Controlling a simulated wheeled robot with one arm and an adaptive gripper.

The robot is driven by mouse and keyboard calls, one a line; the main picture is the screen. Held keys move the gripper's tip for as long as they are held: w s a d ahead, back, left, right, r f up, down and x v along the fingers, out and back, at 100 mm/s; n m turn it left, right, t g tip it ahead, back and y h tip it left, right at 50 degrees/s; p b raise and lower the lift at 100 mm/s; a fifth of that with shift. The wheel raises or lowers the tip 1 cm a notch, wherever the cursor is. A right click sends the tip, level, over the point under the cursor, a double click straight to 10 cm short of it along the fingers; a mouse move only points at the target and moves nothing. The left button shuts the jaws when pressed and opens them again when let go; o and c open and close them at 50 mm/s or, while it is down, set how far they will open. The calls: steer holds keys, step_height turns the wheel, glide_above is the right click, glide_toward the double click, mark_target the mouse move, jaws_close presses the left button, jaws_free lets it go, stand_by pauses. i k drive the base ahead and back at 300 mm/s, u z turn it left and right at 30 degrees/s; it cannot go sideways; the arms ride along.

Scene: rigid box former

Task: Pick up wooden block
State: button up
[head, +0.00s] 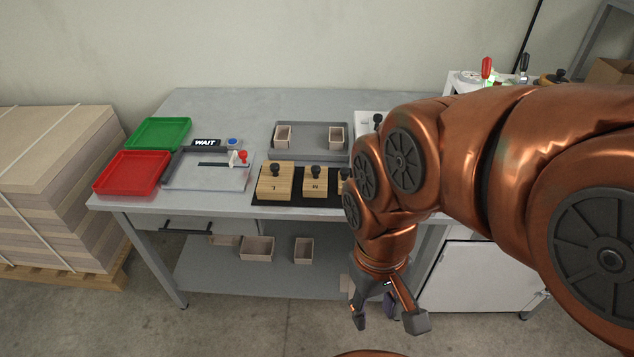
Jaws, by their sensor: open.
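Two wooden blocks with dark knobs show in the head view on a black mat (258,201) at the table's front edge. The left wooden block (267,190) is larger, and the middle wooden block (315,189) is smaller. A third wooden block (344,188) is mostly hidden behind my arm. Dark marks on the block fronts are too small to read surely. My gripper (388,326) is open and empty. It hangs in front of the table, to the right of and lower in the picture than the blocks, apart from them.
A grey tray (310,129) with two small boxes lies behind the blocks. A red tray (131,187), a green tray (160,147) and a grey fixture (180,180) with a red-knobbed clamp are at left. The lower shelf (215,283) holds several boxes. Stacked boards (45,190) stand left.

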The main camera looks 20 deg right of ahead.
mark_target(316, 177)
steer(key=k, duration=1.2)
steer(key=u, duration=0.7)
steer(key=i, duration=0.55)
steer(key=u, duration=0.8)
steer(key=i, duration=0.75)
steer(key=z, duration=0.65)
steer(key=i, duration=0.9)
steer(key=z, duration=0.95)
